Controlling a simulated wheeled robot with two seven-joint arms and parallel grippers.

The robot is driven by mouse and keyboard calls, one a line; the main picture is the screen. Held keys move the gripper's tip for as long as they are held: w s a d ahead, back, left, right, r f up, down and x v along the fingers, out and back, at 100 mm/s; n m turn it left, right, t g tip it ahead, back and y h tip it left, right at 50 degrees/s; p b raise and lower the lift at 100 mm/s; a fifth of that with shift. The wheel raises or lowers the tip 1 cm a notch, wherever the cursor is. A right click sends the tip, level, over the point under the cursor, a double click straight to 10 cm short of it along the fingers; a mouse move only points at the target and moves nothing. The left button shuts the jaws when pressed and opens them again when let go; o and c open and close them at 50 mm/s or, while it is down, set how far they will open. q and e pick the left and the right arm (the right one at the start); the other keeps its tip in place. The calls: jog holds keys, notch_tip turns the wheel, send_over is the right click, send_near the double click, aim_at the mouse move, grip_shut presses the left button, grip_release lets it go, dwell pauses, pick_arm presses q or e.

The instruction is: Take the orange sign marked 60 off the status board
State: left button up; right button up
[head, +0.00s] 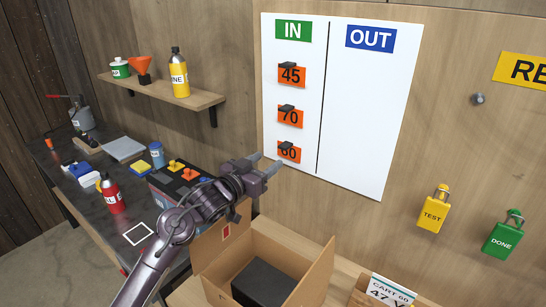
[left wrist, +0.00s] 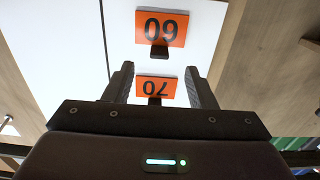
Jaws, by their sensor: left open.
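The orange sign marked 60 (head: 294,154) hangs lowest in the IN column of the white status board (head: 355,130), with a black clip at its top edge. In the left wrist view the 60 sign (left wrist: 162,26) appears upside down, beyond my fingertips. My left gripper (head: 267,163) is open and empty, just below and left of the 60 sign in the head view. In the left wrist view the orange 70 sign (left wrist: 156,87) shows between my fingers (left wrist: 160,77). I see no contact with either sign. My right gripper is not in view.
The 70 sign (head: 290,118) and the 45 sign (head: 292,76) hang above the 60 sign. The OUT column is bare. An open cardboard box (head: 312,275) stands below the board. A shelf (head: 196,105) is at left.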

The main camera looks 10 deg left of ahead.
aim_at(285, 153)
pick_arm(q)
jog(key=p+x, duration=0.2)
jog(key=x, duration=0.5)
jog(key=shift+w+p, duration=0.25)
jog(key=shift+p, duration=0.1)
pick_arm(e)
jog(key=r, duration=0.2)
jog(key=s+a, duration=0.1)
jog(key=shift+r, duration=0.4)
pick_arm(q)
jog(key=shift+d+r, duration=0.1)
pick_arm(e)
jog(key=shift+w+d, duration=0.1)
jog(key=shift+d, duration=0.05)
pick_arm(q)
grip_shut()
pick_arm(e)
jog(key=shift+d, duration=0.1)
pick_arm(q)
jog(key=shift+s+p, duration=0.4)
jog(key=shift+s, duration=0.1)
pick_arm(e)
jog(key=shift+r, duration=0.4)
pick_arm(q)
jog(key=shift+p+v, duration=0.7)
jog(key=shift+v, duration=0.4)
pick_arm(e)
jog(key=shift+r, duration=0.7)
